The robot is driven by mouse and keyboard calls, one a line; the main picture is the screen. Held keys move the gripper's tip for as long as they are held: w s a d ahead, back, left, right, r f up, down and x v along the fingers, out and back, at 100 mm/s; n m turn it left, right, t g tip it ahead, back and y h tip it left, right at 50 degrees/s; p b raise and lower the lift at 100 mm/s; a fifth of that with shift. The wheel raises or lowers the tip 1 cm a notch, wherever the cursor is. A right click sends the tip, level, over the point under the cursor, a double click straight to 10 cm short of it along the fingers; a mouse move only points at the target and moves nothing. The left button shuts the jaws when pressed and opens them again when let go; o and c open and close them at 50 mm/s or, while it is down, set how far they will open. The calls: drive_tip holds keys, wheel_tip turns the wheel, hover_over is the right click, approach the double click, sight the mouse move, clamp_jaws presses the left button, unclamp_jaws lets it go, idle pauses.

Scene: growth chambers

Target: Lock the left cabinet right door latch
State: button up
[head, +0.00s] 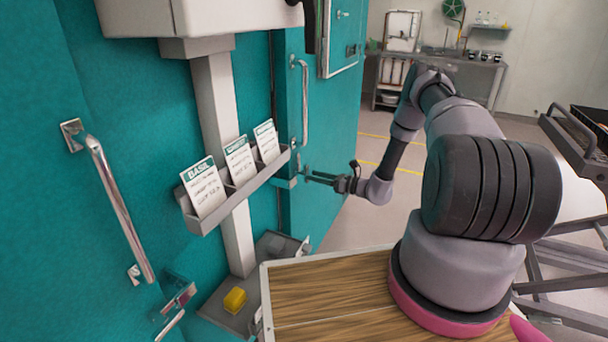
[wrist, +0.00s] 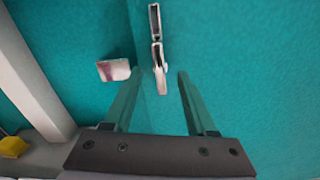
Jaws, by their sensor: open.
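The teal door (head: 303,215) has a long metal handle (head: 304,105), with a small metal latch (head: 303,170) below it. In the wrist view the latch's silver lever (wrist: 158,66) hangs roughly vertical, its lower end between my fingertips. A separate metal plate (wrist: 114,70) sits to its left, apart from the lever, beyond the door seam. My gripper (head: 309,177) is at the latch; in the wrist view my gripper (wrist: 158,76) is open, one finger on each side of the lever's lower end. Contact with the lever cannot be told.
A grey post carries a card rack (head: 238,195) left of the latch. A yellow block (head: 235,300) lies on a grey ledge below. Another teal door with a handle (head: 120,205) and a latch (head: 178,300) is at the left. The floor (head: 345,225) beyond the door is clear.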

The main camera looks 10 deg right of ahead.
sight(304, 176)
drive_tip(key=shift+x, duration=2.6)
clamp_jaws()
